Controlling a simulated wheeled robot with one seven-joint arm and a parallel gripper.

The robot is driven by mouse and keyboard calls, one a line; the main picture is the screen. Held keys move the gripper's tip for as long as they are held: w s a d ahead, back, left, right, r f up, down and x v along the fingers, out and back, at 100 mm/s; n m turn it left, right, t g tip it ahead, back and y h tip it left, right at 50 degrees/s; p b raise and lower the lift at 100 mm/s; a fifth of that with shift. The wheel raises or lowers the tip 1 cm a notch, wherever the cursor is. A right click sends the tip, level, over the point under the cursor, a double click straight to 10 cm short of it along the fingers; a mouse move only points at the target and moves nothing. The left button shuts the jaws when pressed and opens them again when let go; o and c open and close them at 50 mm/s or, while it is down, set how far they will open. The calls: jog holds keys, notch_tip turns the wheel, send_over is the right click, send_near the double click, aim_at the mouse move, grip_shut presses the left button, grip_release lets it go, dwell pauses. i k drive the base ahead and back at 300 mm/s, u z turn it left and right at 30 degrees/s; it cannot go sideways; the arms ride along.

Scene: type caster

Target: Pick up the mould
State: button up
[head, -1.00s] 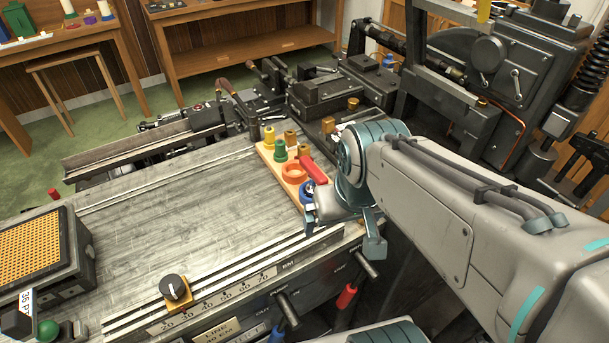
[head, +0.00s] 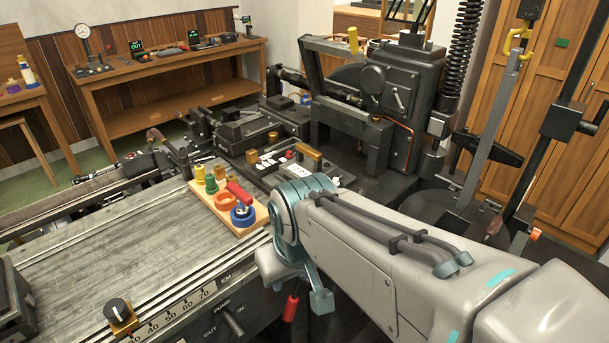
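I cannot pick out for certain which thing is the mould. The dark casting machine (head: 400,95) stands at the back centre. A low dark block with a wooden handle (head: 308,155) and small white labels lies at its front. A wooden board (head: 226,211) on the near bench holds a yellow peg, a green peg, an orange ring (head: 224,201), a blue ring (head: 243,214) and a red-handled piece (head: 239,192). My arm's end, with my gripper (head: 285,268), hangs just right of the board, over the bench's front edge. Its fingers do not show clearly, and I see nothing held.
The grey bench top (head: 120,265) is mostly clear, with a dial (head: 119,312) at its front edge. A red-tipped lever (head: 291,307) sticks out below my arm. A tall stand (head: 478,150) is at right. A wooden side table (head: 165,85) is behind.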

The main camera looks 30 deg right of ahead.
aim_at(307, 161)
jog(key=k, duration=0.75)
jog(key=z, duration=0.65)
jog(key=i, duration=1.25)
jog(key=u, duration=0.25)
